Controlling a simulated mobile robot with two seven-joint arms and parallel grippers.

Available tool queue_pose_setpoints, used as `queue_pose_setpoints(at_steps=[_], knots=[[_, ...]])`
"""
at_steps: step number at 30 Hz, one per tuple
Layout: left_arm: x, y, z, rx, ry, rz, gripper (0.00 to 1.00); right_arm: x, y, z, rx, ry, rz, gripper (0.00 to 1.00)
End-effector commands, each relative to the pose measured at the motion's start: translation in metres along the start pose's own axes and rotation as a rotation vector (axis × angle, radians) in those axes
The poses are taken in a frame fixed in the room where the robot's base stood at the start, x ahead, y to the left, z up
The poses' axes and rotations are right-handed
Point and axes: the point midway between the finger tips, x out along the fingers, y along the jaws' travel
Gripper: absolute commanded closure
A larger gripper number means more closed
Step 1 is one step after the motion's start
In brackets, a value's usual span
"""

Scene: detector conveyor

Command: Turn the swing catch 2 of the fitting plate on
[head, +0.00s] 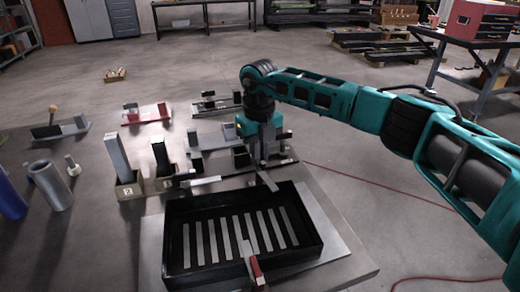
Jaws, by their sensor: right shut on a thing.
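My right gripper (263,158) is shut low over the back edge of the black tray, in the middle of the view. A short pale bar (268,181) sticks out just below its fingers and seems to be what it holds; the fingers hide its other end. A tall grey upright (118,155) stands in a block marked 2 (128,190). A shorter dark upright (160,155) stands in a block marked 1 (166,184). I cannot tell for certain which part is swing catch 2 or the fitting plate. My left gripper is not in view.
A black tray (312,222) with several pale slats lies on a grey plate (350,266). A red-handled part (255,268) stands at its front. Grey and blue cylinders (50,187) stand at left, a red fixture (147,114) behind. A red cable crosses the floor at right.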

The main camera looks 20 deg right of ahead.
Motion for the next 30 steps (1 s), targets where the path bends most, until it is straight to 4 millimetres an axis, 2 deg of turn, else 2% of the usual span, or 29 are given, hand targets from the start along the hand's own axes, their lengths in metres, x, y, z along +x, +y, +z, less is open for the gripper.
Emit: queue_pose_setpoints(at_steps=[10, 26, 27, 30], knots=[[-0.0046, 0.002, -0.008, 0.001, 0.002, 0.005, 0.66, -0.0015, 0.0, 0.0005, 0.146, -0.002, 0.001, 1.0], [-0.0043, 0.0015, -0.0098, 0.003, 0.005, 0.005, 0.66, -0.0011, -0.0001, 0.0007, 0.172, -0.003, 0.001, 1.0], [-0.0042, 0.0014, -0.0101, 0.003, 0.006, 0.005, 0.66, -0.0011, -0.0001, 0.0007, 0.171, -0.003, 0.001, 0.88], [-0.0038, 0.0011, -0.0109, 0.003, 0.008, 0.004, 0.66, -0.0011, -0.0001, 0.0006, 0.171, -0.003, 0.001, 0.78]])
